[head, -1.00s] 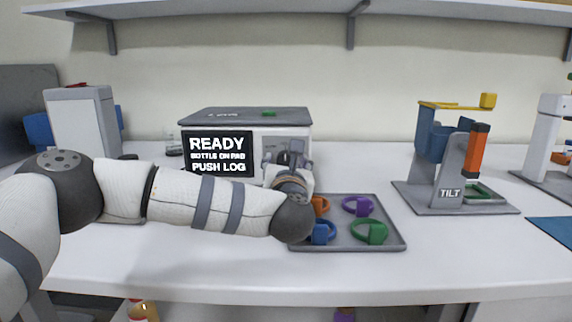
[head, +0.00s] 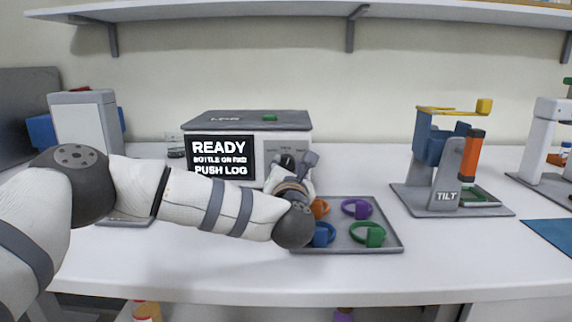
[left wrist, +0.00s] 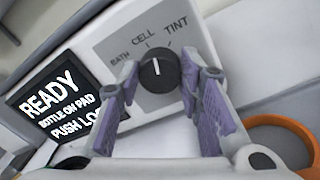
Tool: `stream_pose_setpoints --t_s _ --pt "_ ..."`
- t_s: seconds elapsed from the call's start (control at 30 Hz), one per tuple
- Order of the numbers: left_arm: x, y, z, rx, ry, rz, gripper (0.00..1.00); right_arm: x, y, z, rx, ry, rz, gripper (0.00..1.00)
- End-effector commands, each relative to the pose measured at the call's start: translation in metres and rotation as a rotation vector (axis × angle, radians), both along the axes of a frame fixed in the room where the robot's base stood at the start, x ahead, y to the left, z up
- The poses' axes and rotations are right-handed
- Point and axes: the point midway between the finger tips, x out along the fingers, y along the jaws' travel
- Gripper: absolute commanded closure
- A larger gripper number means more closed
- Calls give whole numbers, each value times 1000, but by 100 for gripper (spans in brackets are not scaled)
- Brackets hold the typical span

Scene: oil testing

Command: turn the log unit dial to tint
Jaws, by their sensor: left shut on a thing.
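The log unit (head: 245,118) is a grey-topped box at the back of the bench. Its black screen (head: 220,158) reads READY, BOTTLE ON PAD, PUSH LOG. In the left wrist view its round black dial (left wrist: 158,76) sits on a grey panel marked BATH, CELL and TINT. The dial's white pointer line points up, roughly toward the CELL mark, with TINT to its right. My left gripper (left wrist: 160,82) is shut on the dial, with one finger on each side. In the head view my left gripper (head: 296,165) is at the unit's front and largely hides the dial.
A grey tray (head: 345,244) with several coloured rings stands just in front of the unit, close to my left wrist. A stand marked TILT (head: 446,198) is to the right. A blue mat (head: 552,232) lies at the right edge.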

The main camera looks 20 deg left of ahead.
Motion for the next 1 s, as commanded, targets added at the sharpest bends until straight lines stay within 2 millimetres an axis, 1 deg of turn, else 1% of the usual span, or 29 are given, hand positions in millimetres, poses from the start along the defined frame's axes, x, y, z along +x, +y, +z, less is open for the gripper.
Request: stream_pose_setpoints --t_s 0.03,0.3,0.5,0.73,1.0 --pt "-1 0 5 39 7 -1 95 4 0 4 0 -13 0 35" --pt "-1 0 4 264 71 1 95 14 0 15 1 -47 -2 35" --pt "0 -1 2 395 110 1 95 19 0 20 1 -66 -3 35" --pt "0 0 1 493 139 2 95 23 0 24 0 -79 -3 35" --pt "0 0 0 540 155 2 95 25 0 25 0 -84 -3 35"
